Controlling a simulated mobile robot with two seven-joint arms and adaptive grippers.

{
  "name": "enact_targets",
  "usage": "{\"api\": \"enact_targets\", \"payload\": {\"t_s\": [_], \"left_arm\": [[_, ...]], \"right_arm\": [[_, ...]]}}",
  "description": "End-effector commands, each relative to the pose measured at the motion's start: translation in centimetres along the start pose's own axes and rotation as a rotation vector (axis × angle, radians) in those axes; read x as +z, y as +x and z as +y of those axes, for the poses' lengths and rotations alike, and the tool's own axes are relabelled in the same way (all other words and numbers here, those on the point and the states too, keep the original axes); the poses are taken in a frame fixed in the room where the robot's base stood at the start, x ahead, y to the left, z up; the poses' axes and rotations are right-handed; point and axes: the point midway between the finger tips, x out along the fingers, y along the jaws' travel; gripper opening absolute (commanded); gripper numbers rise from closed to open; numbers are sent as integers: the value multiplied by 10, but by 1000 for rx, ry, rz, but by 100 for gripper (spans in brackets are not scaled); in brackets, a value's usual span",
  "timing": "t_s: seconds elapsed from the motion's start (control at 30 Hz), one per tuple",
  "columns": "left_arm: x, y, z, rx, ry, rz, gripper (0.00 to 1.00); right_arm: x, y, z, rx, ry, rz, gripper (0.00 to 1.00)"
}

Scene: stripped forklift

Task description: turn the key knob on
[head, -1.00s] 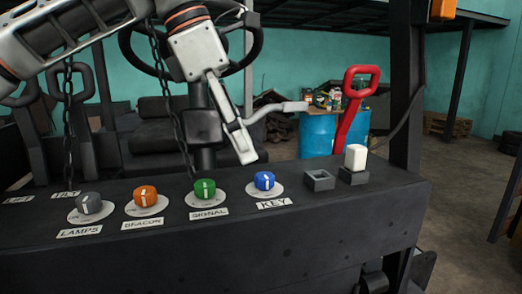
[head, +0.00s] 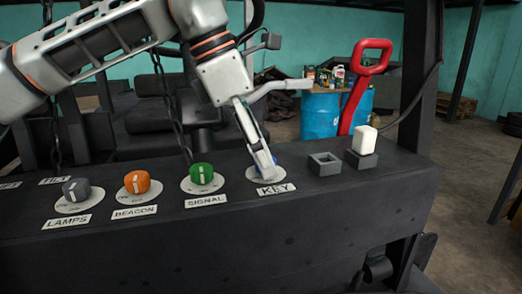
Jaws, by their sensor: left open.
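The blue key knob (head: 257,172) sits on a pale round plate on the dark panel, above the KEY label (head: 276,189). It is mostly hidden behind a finger of my left gripper (head: 288,128), so its pointer cannot be read. My left gripper comes from the upper left and is open. One finger reaches down in front of the knob; the other points right, above the panel. Whether the lower finger touches the knob cannot be told. My right gripper is not in view.
Green signal (head: 202,174), orange beacon (head: 137,182) and grey lamps (head: 76,190) knobs stand left of the key knob. An empty square socket (head: 324,165) and a white block switch (head: 364,140) stand to its right. A red lever (head: 362,85) rises behind.

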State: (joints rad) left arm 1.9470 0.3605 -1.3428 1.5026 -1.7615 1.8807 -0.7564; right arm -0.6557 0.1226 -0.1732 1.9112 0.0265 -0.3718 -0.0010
Motion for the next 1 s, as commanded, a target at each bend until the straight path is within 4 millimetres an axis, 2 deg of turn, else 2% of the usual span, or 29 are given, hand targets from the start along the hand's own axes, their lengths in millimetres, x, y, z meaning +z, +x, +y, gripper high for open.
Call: {"api": "enact_targets", "payload": {"t_s": [0.2,0.33,0.37,0.77,1.0], "left_arm": [[0,0,0,0,0,0,43],[0,0,0,0,0,0,9],[0,0,0,0,0,0,4],[0,0,1,-18,40,-1,4],[0,-1,2,-73,174,0,4]], "right_arm": [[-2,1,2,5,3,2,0],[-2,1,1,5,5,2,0],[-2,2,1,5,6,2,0],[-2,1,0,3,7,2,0],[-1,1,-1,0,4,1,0]]}}
